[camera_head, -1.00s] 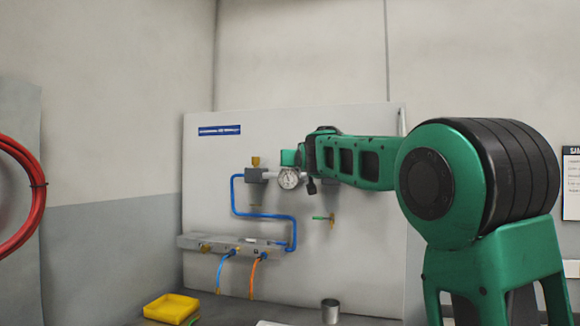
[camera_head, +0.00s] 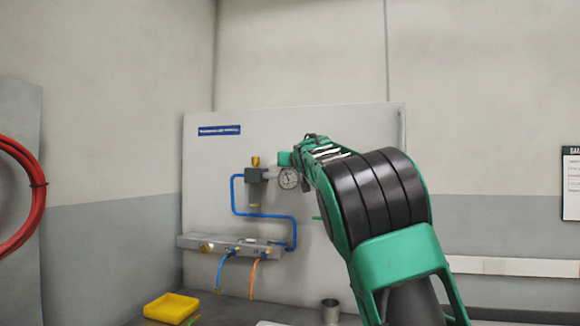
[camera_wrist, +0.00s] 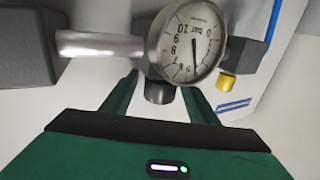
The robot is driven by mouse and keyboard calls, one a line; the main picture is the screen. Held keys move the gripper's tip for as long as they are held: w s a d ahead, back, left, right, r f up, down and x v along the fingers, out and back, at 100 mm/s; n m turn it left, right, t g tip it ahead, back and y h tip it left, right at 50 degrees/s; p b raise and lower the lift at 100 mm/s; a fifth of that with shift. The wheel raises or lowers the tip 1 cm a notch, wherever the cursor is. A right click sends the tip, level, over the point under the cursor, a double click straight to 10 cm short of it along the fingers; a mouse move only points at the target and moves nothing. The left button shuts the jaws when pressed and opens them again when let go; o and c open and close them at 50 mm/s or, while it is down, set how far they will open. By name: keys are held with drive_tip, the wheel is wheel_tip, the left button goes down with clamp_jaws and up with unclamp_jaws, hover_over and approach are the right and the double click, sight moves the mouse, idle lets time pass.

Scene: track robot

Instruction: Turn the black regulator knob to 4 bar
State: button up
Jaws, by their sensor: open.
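In the wrist view, a dark, stubby knob (camera_wrist: 158,93) sits just beneath the round pressure gauge (camera_wrist: 198,35), between the two green fingers of my gripper (camera_wrist: 159,84). The fingers stand apart on either side of it; contact cannot be told. The gauge looks upside down here, its thin needle too fine to read exactly. In the head view the gauge (camera_head: 289,179) shows beside a grey block (camera_head: 255,175) on the white panel. My gripper (camera_head: 284,158) is just above the gauge, and the knob is hidden there.
A metal pipe (camera_wrist: 98,45) joins the gauge to a dark block (camera_wrist: 28,45). Blue tubing (camera_head: 234,195) leads to a grey manifold (camera_head: 225,244) below. A yellow tray (camera_head: 170,308) and metal cup (camera_head: 330,311) stand underneath. A red hose (camera_head: 20,200) hangs at left.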

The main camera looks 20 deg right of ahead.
drive_tip(key=c, duration=1)
drive_tip(key=shift+c, duration=0.2)
drive_tip(key=shift+d+n+y, duration=0.15)
drive_tip(key=shift+n+y, duration=0.15)
drive_tip(key=shift+y, duration=0.1)
drive_tip(key=shift+n+y, duration=0.5)
drive_tip(key=shift+y, duration=0.3)
drive_tip(key=o, duration=1)
drive_tip(key=shift+o, duration=0.2)
drive_tip(key=shift+s+a, duration=0.1)
drive_tip(key=shift+a, duration=0.1)
drive_tip(key=s+a, duration=0.1)
drive_tip(key=s, duration=0.9)
drive_tip(key=shift+s, duration=0.2)
